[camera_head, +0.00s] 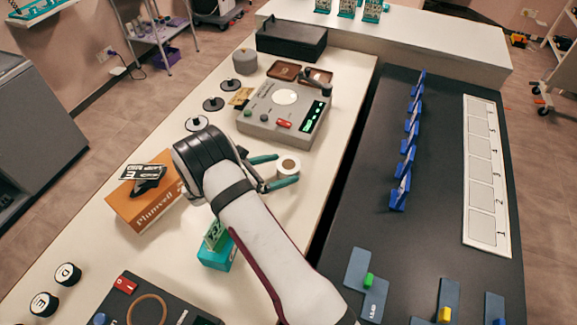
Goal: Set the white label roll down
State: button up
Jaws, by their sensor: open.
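The white label roll (291,173) is on the white counter (335,105) in the head view, between the two teal fingers of my gripper (287,168). Its round end with a dark centre hole faces up. The fingers are spread apart, one on the upper left side of the roll and one on the lower right. The roll appears to rest on the counter, though its underside is hard to see. My wrist and forearm cover the counter to the left and below.
A grey device (262,114) with a lit display stands just above the roll. An orange box (136,212) lies to the left, and a teal card holder (216,254) stands below. The dark counter (425,160) with blue stands is to the right. Counter right of the roll is clear.

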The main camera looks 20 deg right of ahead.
jog(key=v, duration=0.8)
jog(key=shift+w, duration=0.1)
jog(key=s+d+r+m+g+y, duration=0.2)
jog(key=s+r+m+g, duration=0.1)
jog(key=s+r+m, duration=0.3)
jog(key=s+d+r+m+g+y, duration=0.25)
jog(key=s+r+m, duration=0.25)
jog(key=s, duration=0.3)
jog(key=s+a+r+m+t+y, duration=0.1)
jog(key=s+a+m+y, duration=0.3)
jog(key=s+m, duration=0.3)
jog(key=s+a+r+m+t+y, duration=0.1)
jog(key=s+a+r+m+y, duration=0.1)
jog(key=s+a+m+y, duration=0.3)
jog(key=s+m+y, duration=0.1)
jog(key=s+m, duration=0.2)
jog(key=s, duration=0.2)
jog(key=shift+s+r, duration=0.2)
jog(key=shift+s, duration=0.05)
jog(key=shift+a, duration=0.1)
